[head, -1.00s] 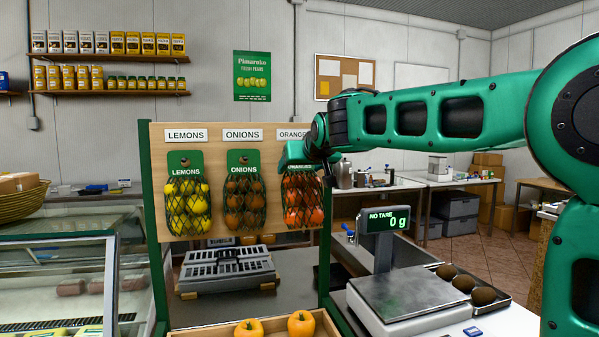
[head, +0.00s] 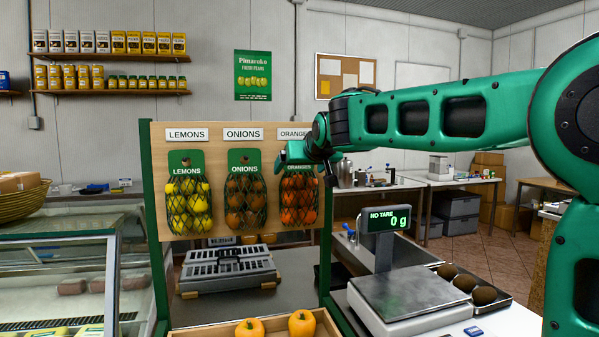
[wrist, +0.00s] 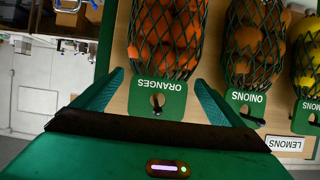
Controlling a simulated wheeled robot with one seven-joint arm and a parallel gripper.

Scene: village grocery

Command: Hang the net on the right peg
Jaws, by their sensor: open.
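The net of oranges (head: 299,203) hangs against the wooden board under the ORANGES sign, at the right peg. In the wrist view, its green card (wrist: 172,92) has a hole with the dark peg (wrist: 157,101) showing in it. My gripper (wrist: 159,82) is open, with one finger on each side of the card and clear of its edges. In the head view, my gripper (head: 297,155) covers the top of the card. Whether the card sits fully back on the peg is hard to tell.
The onions net (head: 245,193) and lemons net (head: 188,205) hang on the board (head: 222,155) to the left. A scale (head: 405,290) stands at lower right, with dark round fruit beside it. A crate with orange produce (head: 275,330) is below. Free space lies right of the board.

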